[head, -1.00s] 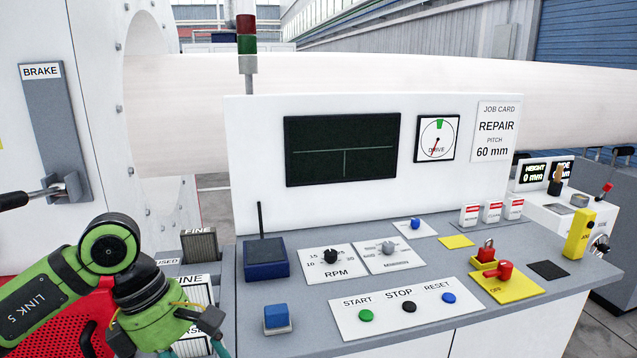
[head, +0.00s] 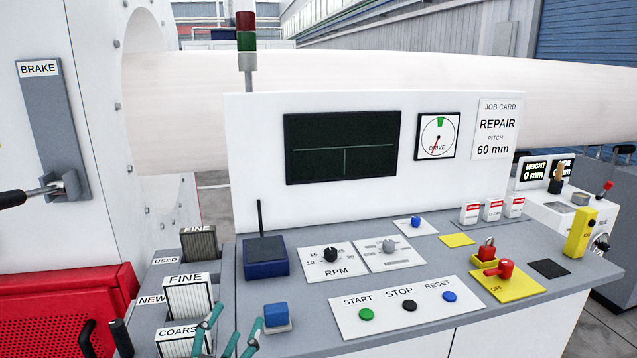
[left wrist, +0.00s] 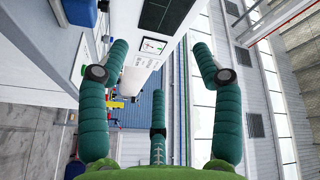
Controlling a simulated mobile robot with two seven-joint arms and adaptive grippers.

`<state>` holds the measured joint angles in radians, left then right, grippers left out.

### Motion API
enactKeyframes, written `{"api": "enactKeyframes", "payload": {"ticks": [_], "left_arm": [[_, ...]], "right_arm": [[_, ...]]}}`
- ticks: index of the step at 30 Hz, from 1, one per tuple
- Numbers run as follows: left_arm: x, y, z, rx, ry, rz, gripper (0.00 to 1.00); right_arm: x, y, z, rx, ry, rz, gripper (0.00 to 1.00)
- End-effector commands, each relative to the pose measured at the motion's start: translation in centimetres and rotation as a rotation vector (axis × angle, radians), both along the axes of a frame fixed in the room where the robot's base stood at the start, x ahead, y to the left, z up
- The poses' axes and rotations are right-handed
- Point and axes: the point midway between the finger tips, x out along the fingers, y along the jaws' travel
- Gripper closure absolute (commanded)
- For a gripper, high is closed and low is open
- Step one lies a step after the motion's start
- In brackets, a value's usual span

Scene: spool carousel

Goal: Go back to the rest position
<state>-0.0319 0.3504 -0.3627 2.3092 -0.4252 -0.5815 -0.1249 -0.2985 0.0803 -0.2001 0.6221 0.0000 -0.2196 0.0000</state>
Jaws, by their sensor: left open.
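My left gripper (head: 234,325) shows only as teal fingertips at the bottom edge of the head view, in front of the desk's left end and the coarse pad stack. Its fingers are spread and nothing is between them. The left wrist view also shows the gripper (left wrist: 160,55) open and empty, with the panel and the building's wall beyond it. The rest of my left arm is out of the head view. My right gripper is not in view.
The control desk (head: 400,257) carries a blue button block (head: 277,318), a radio-like blue box (head: 265,258) and a red switch on a yellow plate (head: 506,285). Left of it stand pad stacks (head: 188,298), a red cabinet (head: 60,310) and a brake lever (head: 28,196).

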Motion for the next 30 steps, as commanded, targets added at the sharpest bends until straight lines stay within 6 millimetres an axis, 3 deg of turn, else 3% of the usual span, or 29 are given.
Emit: {"api": "enactKeyframes", "payload": {"ticks": [1,3,6,9,15,21,30], "left_arm": [[-0.9,1.4,-3.6,-0.071,0.146,0.058,0.34],[-2.7,3.1,-8.4,-0.152,0.345,0.137,0.34],[-6.5,4.8,-14.5,-0.248,0.608,0.237,0.34],[-10.6,5.6,-18.9,-0.317,0.822,0.315,0.34],[-18.2,6.1,-24.1,-0.4,1.14,0.423,0.34],[-25.2,5.9,-26.8,-0.452,1.399,0.506,0.34],[-23.7,5.6,-35.3,-0.434,1.427,0.512,0.34]], "right_arm": [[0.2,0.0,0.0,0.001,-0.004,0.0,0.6],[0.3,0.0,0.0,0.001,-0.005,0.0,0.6],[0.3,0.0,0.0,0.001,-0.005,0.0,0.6],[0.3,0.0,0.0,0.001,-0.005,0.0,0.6],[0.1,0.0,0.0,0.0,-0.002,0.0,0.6],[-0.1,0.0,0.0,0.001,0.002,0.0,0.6],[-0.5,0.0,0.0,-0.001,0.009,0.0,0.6]]}}
